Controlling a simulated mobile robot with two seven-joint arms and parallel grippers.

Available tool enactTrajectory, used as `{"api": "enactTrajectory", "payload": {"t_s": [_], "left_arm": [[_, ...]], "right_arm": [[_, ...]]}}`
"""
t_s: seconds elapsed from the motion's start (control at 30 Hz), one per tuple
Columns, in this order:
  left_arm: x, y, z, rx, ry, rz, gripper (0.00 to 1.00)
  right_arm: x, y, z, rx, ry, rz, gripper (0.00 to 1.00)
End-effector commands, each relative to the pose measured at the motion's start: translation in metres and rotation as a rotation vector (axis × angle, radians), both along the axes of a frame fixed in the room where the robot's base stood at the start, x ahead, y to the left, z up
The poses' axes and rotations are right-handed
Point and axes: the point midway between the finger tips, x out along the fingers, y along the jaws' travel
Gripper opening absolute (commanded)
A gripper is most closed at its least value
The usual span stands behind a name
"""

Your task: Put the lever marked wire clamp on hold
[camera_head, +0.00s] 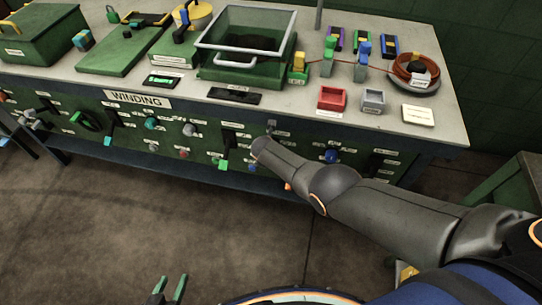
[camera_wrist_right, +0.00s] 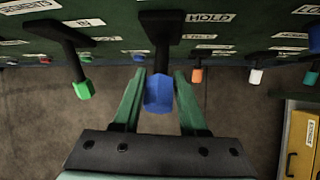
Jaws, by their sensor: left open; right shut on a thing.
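A lever with a blue grip (camera_wrist_right: 158,92) and a dark stem sits on the green panel front, between the fingers of my right gripper (camera_wrist_right: 157,95) in the right wrist view. The gripper is shut on this blue grip. A HOLD label (camera_wrist_right: 208,18) is just right of the lever's stem. I cannot read a wire clamp label. In the head view my right forearm reaches the panel and its gripper is mostly hidden. My left gripper (camera_head: 168,289) is open and empty, low over the floor, away from the panel.
A green-tipped lever (camera_wrist_right: 82,88) hangs left of the held one; orange (camera_wrist_right: 197,75) and white (camera_wrist_right: 256,76) tips are to the right. The bench top (camera_head: 300,105) carries bins, a screened box and tools. A yellow-fronted cabinet (camera_wrist_right: 300,145) stands at lower right. The floor before the bench is open.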

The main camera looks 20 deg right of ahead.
Motion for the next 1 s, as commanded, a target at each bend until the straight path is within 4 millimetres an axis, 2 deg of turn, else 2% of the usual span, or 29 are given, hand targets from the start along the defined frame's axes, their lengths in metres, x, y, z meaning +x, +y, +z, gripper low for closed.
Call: {"api": "enactTrajectory", "payload": {"t_s": [0.6, 0.63, 0.9, 1.0], "left_arm": [[-0.0007, 0.0005, -0.0009, 0.002, 0.002, 0.000, 0.50], [-0.0007, 0.0005, -0.0009, 0.002, 0.002, 0.000, 0.50], [-0.0009, 0.0007, -0.0010, 0.002, 0.002, 0.000, 0.50], [-0.0009, 0.0008, -0.0011, 0.002, 0.002, 0.000, 0.50]], "right_arm": [[-0.0003, 0.0035, 0.0002, 0.007, 0.014, -0.002, 0.00], [-0.0003, 0.0035, 0.0003, 0.007, 0.014, -0.002, 0.43], [0.0003, 0.0038, 0.0007, 0.006, 0.012, -0.001, 0.72], [0.0004, 0.0039, 0.0008, 0.007, 0.011, -0.001, 0.72]]}}
